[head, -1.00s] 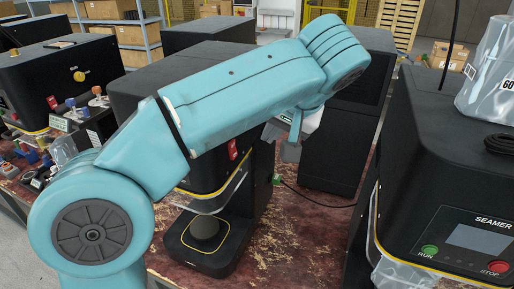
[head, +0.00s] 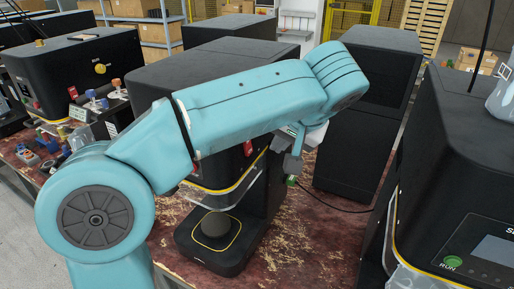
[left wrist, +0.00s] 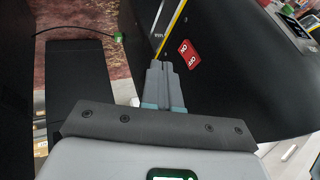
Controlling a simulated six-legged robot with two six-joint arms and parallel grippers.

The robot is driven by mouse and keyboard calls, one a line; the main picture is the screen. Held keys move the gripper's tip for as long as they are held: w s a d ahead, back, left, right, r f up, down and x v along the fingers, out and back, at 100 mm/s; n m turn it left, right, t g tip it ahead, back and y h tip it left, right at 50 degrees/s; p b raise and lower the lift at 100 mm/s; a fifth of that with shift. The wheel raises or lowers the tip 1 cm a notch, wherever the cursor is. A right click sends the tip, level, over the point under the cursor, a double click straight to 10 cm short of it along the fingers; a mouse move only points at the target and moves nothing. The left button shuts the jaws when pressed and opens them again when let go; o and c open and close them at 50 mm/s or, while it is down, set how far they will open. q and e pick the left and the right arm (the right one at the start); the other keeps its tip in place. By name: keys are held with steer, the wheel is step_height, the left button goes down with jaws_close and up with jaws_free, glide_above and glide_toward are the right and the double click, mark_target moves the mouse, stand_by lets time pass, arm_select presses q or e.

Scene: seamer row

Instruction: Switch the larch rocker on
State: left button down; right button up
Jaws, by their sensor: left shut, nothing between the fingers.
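A red rocker switch (left wrist: 188,54) with two white marks sits on the black side of a machine in the left wrist view; I cannot read a larch label or tell its position. A red part (head: 248,148), apparently this switch, shows on the middle machine (head: 215,75) in the head view, partly behind my arm. My left gripper (head: 293,163) is shut and empty beside that machine. In the left wrist view its closed fingertips (left wrist: 158,65) point just left of the rocker; I cannot tell whether they touch. My right gripper is out of view.
A seamer (head: 445,140) with a green RUN button (head: 452,262) stands at right. A tall black cabinet (head: 366,110) stands behind my gripper. Another black machine (head: 70,75) stands at left. A dark cable crosses the worn red bench (head: 300,240), whose front middle is fairly clear.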

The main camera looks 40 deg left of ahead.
mark_target(249, 146)
arm_select(q)
steer(key=a+f+p, duration=0.1)
steer(key=a+f, duration=0.3)
steer(key=a, duration=0.2)
steer(key=shift+w+f, duration=0.2)
steer(key=shift+f, duration=0.2)
steer(key=shift+s+a, duration=0.15)
steer(key=shift+a, duration=0.15)
steer(key=shift+f, duration=0.1)
steer(key=shift+a, duration=0.1)
